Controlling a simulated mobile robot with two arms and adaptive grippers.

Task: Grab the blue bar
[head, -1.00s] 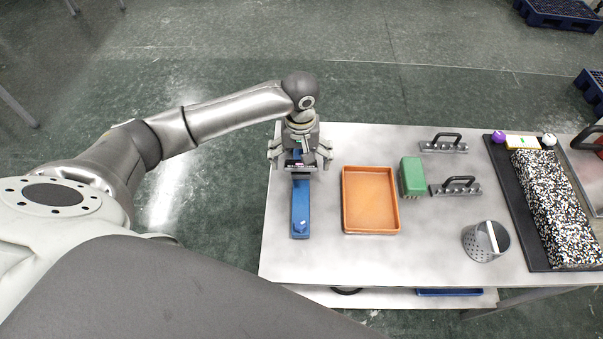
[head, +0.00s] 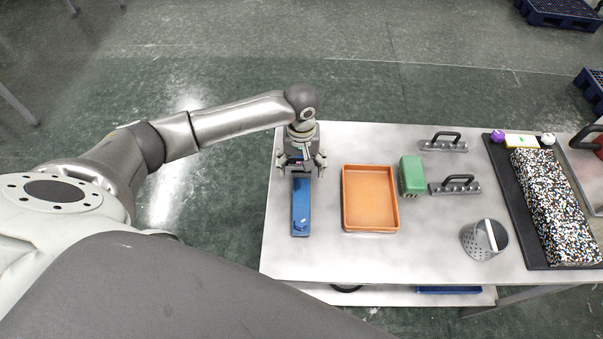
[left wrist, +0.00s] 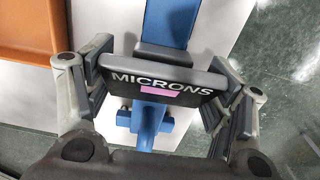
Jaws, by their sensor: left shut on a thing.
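The blue bar (head: 300,207) lies lengthwise near the left edge of the table, with a small blue knob at its near end. My left gripper (head: 302,168) is over its far part. In the left wrist view the gripper (left wrist: 163,75) is shut on the dark block marked MICRONS (left wrist: 190,88), one finger at each end. This block sits across the blue bar (left wrist: 172,18) and looks like part of it. The gripper hides the bar's far end in the head view. My right gripper is not in view.
An orange tray (head: 346,203) stands just right of the bar. Beyond it are a green brush (head: 411,176), two handled blocks (head: 443,146) (head: 455,188), a perforated cup (head: 477,243) and a black mat (head: 513,218) with a speckled slab (head: 555,205). The table's left edge is close to the bar.

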